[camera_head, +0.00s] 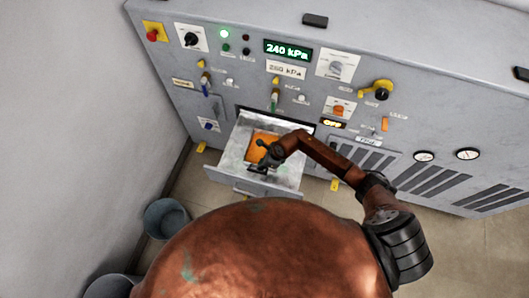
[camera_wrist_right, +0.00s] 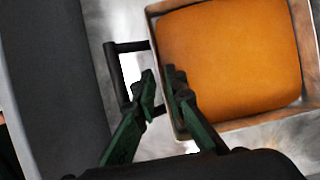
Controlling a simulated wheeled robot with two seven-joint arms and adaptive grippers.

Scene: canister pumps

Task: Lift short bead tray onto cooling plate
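The bead tray (camera_head: 256,140) is a shallow brown-rimmed tray with an orange fill, inside the pulled-out metal drawer (camera_head: 283,176). In the right wrist view the tray (camera_wrist_right: 228,58) fills the upper right, with a black bracket handle (camera_wrist_right: 118,75) on its left side. My right gripper (camera_head: 264,156) is over the drawer. In the wrist view its green fingers (camera_wrist_right: 160,82) are slightly apart, at the handle beside the tray's left rim; no firm grip shows. I cannot clearly single out the cooling plate; bare grey metal (camera_wrist_right: 170,18) surrounds the tray. My left gripper is out of view.
The grey panel (camera_head: 330,20) behind the drawer carries knobs, levers, gauges and a green "240 kPa" display (camera_head: 288,50). A grey bucket (camera_head: 165,218) stands on the floor at left, near the wall. The drawer's sides and front enclose the tray.

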